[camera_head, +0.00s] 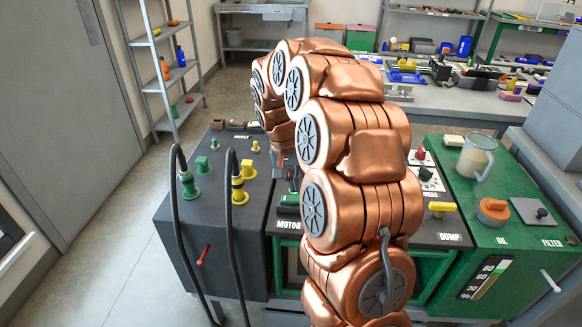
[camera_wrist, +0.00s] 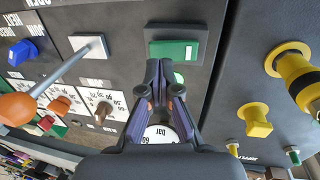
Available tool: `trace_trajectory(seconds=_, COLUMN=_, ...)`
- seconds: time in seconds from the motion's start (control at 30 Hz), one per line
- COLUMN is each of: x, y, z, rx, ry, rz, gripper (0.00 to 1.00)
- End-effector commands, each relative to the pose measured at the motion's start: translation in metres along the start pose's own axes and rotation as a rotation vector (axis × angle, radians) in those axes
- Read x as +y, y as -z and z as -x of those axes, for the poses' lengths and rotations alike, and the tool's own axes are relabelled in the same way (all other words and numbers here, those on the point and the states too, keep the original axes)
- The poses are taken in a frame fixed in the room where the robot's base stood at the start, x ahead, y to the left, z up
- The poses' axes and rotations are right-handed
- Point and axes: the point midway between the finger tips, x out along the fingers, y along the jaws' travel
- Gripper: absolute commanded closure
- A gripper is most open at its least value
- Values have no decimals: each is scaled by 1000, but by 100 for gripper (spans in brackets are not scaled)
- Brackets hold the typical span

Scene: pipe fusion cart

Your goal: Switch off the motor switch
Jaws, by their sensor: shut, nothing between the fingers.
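The motor switch (camera_head: 289,199) is a green block above the word MOTOR on the dark cart top, left of my copper arm. In the wrist view a green rocker (camera_wrist: 174,50) on a grey plate appears to be this switch. Its label is not visible there. My gripper (camera_wrist: 161,64) is shut and empty, its dark fingertips at the plate's near edge, just below the green rocker in the picture. I cannot tell whether they touch. In the head view my arm hides most of the gripper.
A round bar gauge (camera_wrist: 160,134) lies beneath the fingers in the wrist view. A lever with an orange knob (camera_wrist: 17,109) and a yellow knob (camera_wrist: 255,120) flank them. Hoses with a green fitting (camera_head: 187,184) and yellow fitting (camera_head: 239,190) rise at the cart's left.

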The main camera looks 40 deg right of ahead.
Motion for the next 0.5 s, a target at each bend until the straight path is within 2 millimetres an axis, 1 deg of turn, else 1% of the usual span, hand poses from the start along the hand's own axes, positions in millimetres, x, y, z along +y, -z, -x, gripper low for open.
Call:
trace_trajectory(seconds=0.1, x=1, y=-1, z=-12, rx=-5, ry=-4, rz=1, gripper=100)
trace_trajectory(seconds=0.2, x=1, y=-1, z=-20, rx=-3, ry=-3, rz=2, gripper=100)
trace_trajectory(seconds=0.33, x=0, y=-1, z=-24, rx=-2, ry=-1, rz=2, gripper=100)
trace_trajectory(seconds=0.5, x=0, y=-1, z=-24, rx=-1, ry=-1, rz=1, gripper=100)
